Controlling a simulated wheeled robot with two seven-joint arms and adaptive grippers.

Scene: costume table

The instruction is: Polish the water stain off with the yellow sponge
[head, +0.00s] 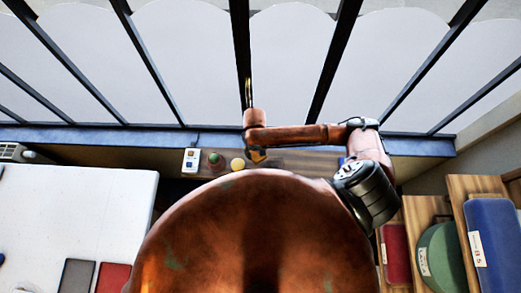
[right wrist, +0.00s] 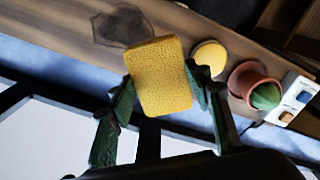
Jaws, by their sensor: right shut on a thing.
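The yellow sponge (right wrist: 160,75) is a porous block in the right wrist view. My right gripper (right wrist: 162,82) is shut on it, one dark finger on each side. In the head view, my right gripper (head: 257,154) is small and reaches over the wooden ledge (head: 322,163). The water stain (right wrist: 120,29) is a dark irregular patch on the wood in the right wrist view, just beyond the sponge's upper left. The sponge looks apart from the stain; whether it touches the wood I cannot tell. My left gripper is not in view.
Beside the sponge are a round yellow thing (right wrist: 210,55), a terracotta pot with a green plant (right wrist: 262,93) and a white box with switches (right wrist: 297,97). A white table (head: 75,210) stands left, coloured boards in wooden slots (head: 440,250) right. Dark bars (head: 240,50) rise behind the ledge.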

